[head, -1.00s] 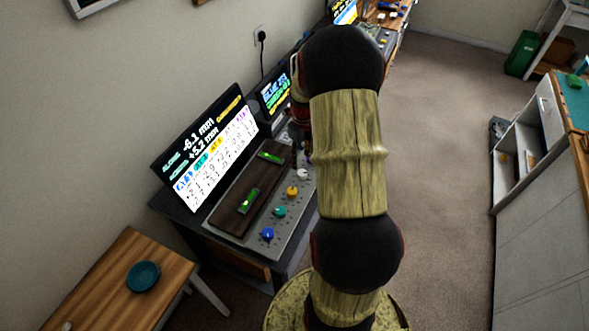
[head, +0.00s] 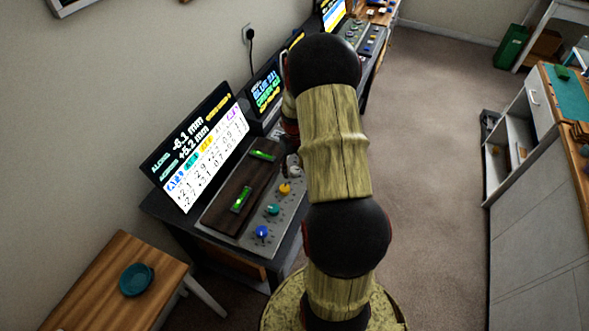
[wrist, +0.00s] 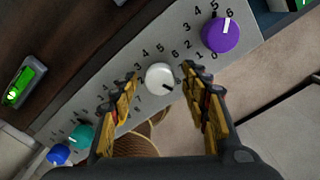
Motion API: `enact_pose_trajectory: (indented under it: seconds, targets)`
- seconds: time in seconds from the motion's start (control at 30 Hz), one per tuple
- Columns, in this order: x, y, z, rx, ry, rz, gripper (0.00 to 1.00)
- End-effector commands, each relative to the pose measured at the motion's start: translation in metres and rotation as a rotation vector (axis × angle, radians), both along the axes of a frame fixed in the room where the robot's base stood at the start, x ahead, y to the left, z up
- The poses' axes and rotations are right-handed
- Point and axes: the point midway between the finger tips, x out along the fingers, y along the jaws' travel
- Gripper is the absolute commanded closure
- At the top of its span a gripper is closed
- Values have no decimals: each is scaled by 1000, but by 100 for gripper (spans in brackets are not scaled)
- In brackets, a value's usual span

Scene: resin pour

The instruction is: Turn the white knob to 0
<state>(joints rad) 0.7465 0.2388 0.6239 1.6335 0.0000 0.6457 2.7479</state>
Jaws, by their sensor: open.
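The white knob (wrist: 158,77) sits on a grey panel (wrist: 105,85) with printed numbers around it. Its dark pointer mark points to the lower right in the wrist view; the number there is hard to read. My gripper (wrist: 160,74) is open, with one finger on each side of the knob. I see gaps between the fingers and the knob, and cannot tell how high the tips are above the panel. In the head view the white knob (head: 295,171) shows beside my arm, which hides most of the gripper.
A purple knob (wrist: 220,35) stands close to the right finger. Teal (head: 273,209), blue (head: 261,232) and yellow (head: 285,188) knobs line the panel. A dark wooden board (head: 223,214) with green level vials lies alongside. A screen (head: 204,145) stands behind.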

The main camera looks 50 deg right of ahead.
Motion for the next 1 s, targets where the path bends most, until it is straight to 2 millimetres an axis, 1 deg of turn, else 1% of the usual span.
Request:
enact_pose_trajectory:
  seconds: [0.23, 1.0]
  targets:
    - [0, 0, -1, 0, 0, 0, 54]
    - [0, 0, 0, 0, 0, 0, 97]
